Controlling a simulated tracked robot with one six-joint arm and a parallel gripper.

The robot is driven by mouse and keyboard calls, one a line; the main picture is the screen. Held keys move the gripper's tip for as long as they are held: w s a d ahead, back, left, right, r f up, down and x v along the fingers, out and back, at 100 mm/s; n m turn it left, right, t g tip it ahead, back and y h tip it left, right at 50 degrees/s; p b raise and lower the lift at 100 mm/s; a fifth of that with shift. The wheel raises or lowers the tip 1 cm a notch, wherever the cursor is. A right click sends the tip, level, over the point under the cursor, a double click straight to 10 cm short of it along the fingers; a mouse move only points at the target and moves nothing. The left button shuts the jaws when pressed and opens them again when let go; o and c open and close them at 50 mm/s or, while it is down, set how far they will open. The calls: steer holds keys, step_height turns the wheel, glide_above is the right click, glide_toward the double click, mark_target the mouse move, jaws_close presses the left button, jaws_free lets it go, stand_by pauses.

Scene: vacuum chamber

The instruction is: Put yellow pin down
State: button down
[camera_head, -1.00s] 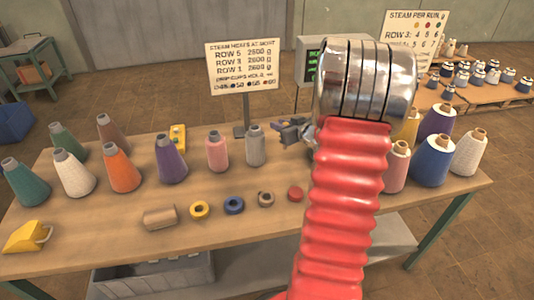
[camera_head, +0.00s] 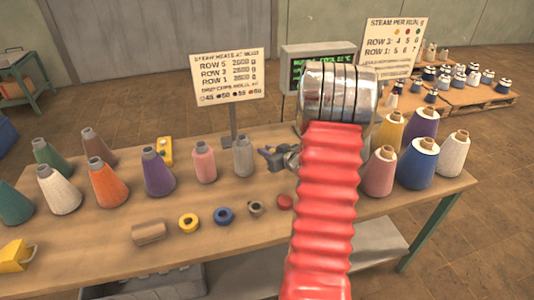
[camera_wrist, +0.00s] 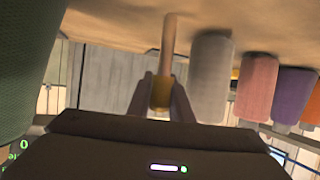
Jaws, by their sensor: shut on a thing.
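In the wrist view my gripper (camera_wrist: 162,82) is shut on the yellow pin (camera_wrist: 160,95), a slim tan rod with a yellow band between the fingers. The rod reaches from the fingers toward the tabletop, which appears at the top of this view. I cannot tell whether its end touches the table. In the head view my gripper (camera_head: 272,156) is over the table, just right of the grey cone (camera_head: 243,156). The pin cannot be made out there.
Colored cones line the wooden table (camera_head: 110,235), with a pink cone (camera_head: 204,162) left of the grey one. Yellow (camera_head: 188,222), blue (camera_head: 224,215) and brown rings lie in front, beside a red disc (camera_head: 285,202). A sign (camera_head: 228,78) stands behind.

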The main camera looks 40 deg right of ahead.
steer(key=shift+f, duration=0.4)
steer(key=c, duration=1.6)
jaws_free()
steer(key=shift+f, duration=0.1)
steer(key=v, duration=0.7)
steer(key=shift+s, duration=0.25)
